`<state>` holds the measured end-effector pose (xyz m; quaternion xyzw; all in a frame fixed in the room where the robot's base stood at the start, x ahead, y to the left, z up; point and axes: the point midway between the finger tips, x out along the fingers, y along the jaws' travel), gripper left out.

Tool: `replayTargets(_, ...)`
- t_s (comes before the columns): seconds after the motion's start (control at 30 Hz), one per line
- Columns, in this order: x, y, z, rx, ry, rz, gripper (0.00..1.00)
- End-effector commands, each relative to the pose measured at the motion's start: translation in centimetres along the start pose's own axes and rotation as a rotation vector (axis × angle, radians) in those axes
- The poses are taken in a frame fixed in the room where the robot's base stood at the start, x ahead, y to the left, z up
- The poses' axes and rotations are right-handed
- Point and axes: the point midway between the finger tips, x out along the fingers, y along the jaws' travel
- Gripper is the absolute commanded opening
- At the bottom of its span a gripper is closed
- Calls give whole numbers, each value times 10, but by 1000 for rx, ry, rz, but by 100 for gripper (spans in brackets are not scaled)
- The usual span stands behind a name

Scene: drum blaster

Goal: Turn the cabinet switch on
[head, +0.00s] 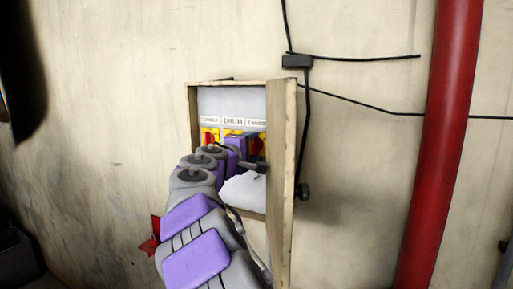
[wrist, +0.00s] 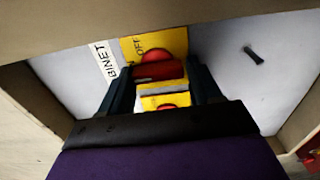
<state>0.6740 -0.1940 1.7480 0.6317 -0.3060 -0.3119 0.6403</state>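A shallow open box (head: 281,160) on the wall holds a row of red switches on yellow plates under white labels. The rightmost label (head: 257,122) is small in the head view; in the wrist view a label (wrist: 105,60) ends in "BINET". Next to it is a yellow plate (wrist: 128,46) marked "OFF" with a red switch knob (wrist: 158,69). My gripper (wrist: 160,75) is open, with its dark fingers on either side of this knob; contact cannot be told. In the head view my gripper (head: 256,165) is inside the box, partly hiding the switches.
The box's wooden side walls stand close around my gripper. Another red knob on yellow (wrist: 166,103) shows between the fingers nearer the palm. A red pipe (head: 440,150) runs down the wall at right. Black cables (head: 305,120) and a small black junction (head: 297,62) are beside the box.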

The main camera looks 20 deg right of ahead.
Motion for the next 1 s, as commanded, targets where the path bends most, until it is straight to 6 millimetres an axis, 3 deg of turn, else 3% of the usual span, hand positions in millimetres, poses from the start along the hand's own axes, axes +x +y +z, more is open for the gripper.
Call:
replayTargets(0.3,4,0,8,5,-2,-2,68)
replayTargets(0.47,-7,1,10,7,-2,-2,68)
replayTargets(0.57,-22,-1,10,5,-2,-2,68)
replayTargets(1.0,-126,-1,-2,1,4,2,68)
